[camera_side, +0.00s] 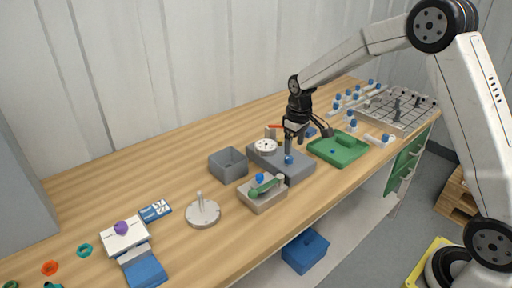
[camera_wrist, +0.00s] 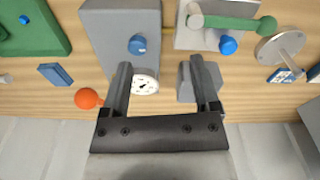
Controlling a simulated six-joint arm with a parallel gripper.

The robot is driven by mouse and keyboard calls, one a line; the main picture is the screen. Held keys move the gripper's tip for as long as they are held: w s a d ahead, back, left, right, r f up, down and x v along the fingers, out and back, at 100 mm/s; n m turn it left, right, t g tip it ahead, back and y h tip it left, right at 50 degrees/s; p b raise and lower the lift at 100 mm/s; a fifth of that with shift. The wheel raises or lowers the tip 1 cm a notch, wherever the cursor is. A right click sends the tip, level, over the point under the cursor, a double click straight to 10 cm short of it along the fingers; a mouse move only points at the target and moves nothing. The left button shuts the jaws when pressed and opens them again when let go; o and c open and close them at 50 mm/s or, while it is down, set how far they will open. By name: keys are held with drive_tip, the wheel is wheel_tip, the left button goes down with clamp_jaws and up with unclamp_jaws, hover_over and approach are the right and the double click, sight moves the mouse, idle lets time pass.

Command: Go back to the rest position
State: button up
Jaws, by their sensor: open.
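My gripper (camera_side: 296,140) hangs over the middle of the bench, above the grey block (camera_side: 301,174) with the white dial gauge (camera_side: 265,147) and blue knob (camera_side: 289,160). In the wrist view my gripper (camera_wrist: 161,66) has its two fingers wide apart with nothing between them. The left finger partly covers the dial gauge (camera_wrist: 146,82), and the right finger overlaps the open grey box (camera_wrist: 212,78). The blue knob (camera_wrist: 137,44) shows beyond the left fingertip. I cannot tell the exact height of the fingertips above the block.
A green tray (camera_side: 352,156) and a rack of blue-capped pieces (camera_side: 395,110) stand to the right. A green-lever fixture (camera_side: 262,197), a disc with a post (camera_side: 203,214) and a white-and-blue stand (camera_side: 125,237) are nearer. The back left bench is bare, before the wall.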

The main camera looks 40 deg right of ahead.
drive_tip(key=s+a+m+t, duration=0.1)
drive_tip(key=s+a, duration=0.2)
drive_tip(key=s, duration=0.7)
drive_tip(key=s+a+t, duration=0.1)
drive_tip(key=s+a, duration=0.3)
drive_tip(key=s, duration=0.6)
drive_tip(key=shift+s+f+m, duration=0.35)
drive_tip(key=shift+f+m, duration=0.05)
drive_tip(key=shift+w, duration=0.1)
idle(1.8)
